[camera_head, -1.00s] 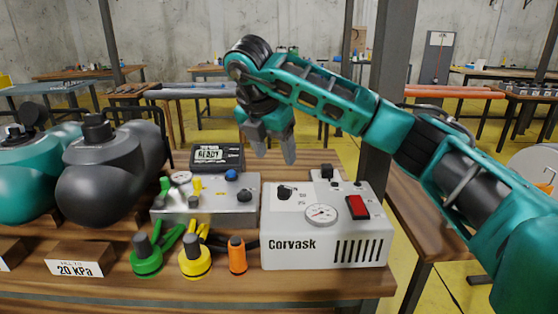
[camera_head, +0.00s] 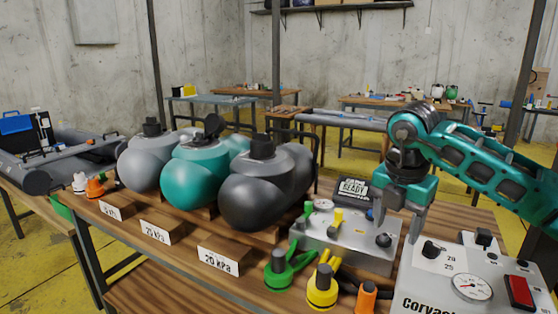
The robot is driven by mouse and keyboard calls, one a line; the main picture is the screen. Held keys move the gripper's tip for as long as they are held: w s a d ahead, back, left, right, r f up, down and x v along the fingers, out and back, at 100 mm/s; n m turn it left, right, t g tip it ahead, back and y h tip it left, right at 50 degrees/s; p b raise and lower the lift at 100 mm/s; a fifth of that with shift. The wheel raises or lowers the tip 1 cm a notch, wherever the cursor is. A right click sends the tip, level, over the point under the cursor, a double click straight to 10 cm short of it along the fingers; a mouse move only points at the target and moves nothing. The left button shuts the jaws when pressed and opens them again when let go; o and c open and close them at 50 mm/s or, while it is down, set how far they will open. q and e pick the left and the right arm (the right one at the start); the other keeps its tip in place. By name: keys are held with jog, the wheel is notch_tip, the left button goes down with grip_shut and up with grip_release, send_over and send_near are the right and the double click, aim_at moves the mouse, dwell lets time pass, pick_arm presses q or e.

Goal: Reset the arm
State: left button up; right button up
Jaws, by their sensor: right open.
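My right arm comes in from the right edge, and its gripper (camera_head: 399,222) points down with its two fingers apart and nothing between them. It hangs above the gap between the grey metal control box (camera_head: 345,248) and the white Corvask pump unit (camera_head: 450,275). The pump unit has a round gauge (camera_head: 472,287) and a red switch (camera_head: 519,291), and its right and lower parts run out of the picture. A black display (camera_head: 355,191) reading READY stands behind the grey box, partly hidden by the gripper. My left gripper is not in view.
Light grey (camera_head: 150,160), teal (camera_head: 193,185) and dark grey (camera_head: 255,195) inflatables stand behind pressure signs, one reading 20 kPa (camera_head: 218,261). Green (camera_head: 280,273), yellow (camera_head: 322,288) and orange (camera_head: 366,297) hose fittings sit at the bench front. An inflatable boat (camera_head: 70,152) lies at the far left.

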jog(key=s+a+f+n+g+y, duration=0.1)
jog(key=s+a+f+n+y, duration=0.15)
jog(key=a, duration=0.35)
jog(key=s+a+f+n+g+y, duration=0.1)
jog(key=a+f+y, duration=0.25)
jog(key=a, duration=0.25)
jog(key=s+a+r+m+t+y+p, duration=0.1)
jog(key=s+a+r+y, duration=0.1)
jog(key=s+a+y, duration=0.4)
jog(key=s+a+r+m+t+y+p, duration=0.1)
jog(key=a+m+t+y, duration=0.1)
jog(key=a+y, duration=0.65)
jog(key=w+d+f+m+t+h, duration=0.1)
jog(key=d+f+m+t+h, duration=1.2)
jog(key=m, duration=0.6)
jog(key=s+d+f+m+g+h, duration=0.2)
jog(key=s+d+f, duration=0.1)
jog(key=s+f, duration=0.3)
jog(key=s+d+f+m+g+h+p, duration=0.1)
jog(key=s+d+f+m+g+h, duration=0.1)
jog(key=s+f, duration=0.4)
jog(key=shift+s+d+f+m+g, duration=0.25)
jog(key=shift+d+f+m+g, duration=0.3)
jog(key=shift+d+f, duration=0.4)
jog(key=shift+d+r, duration=0.1)
jog(key=shift+r, duration=0.1)
